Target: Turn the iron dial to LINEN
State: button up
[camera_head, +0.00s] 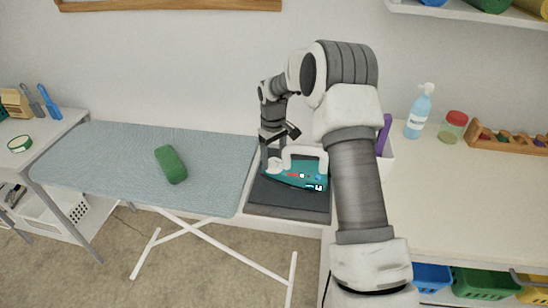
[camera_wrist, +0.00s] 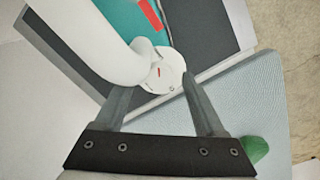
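The iron (camera_head: 300,174) is teal with a white handle and lies on a dark rest at the ironing board's right end. In the wrist view its white round dial (camera_wrist: 165,76) shows a short red mark, beside the thick white handle (camera_wrist: 92,40). The dial's lettering is too small to read. My gripper (camera_wrist: 154,84) is open, with its grey fingertips spread to either side of the dial. I cannot tell whether they touch it. In the head view my gripper (camera_head: 267,160) points down at the iron's left end, its fingers partly hidden.
The ironing board (camera_head: 110,160) carries a green object (camera_head: 171,164). On the counter at right stand a spray bottle (camera_head: 419,112), a red-lidded jar (camera_head: 453,127) and a wooden rack (camera_head: 505,140). A side table (camera_head: 55,128) stands at left. My arm covers part of the counter.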

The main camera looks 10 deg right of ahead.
aim_at(273, 161)
notch_tip(273, 161, up, 17)
jog(key=p, duration=0.1)
jog(key=shift+a+r, duration=0.15)
jog(key=shift+r, duration=0.05)
dwell(0.4)
jog(key=shift+s+r, duration=0.1)
jog(key=shift+s, duration=0.05)
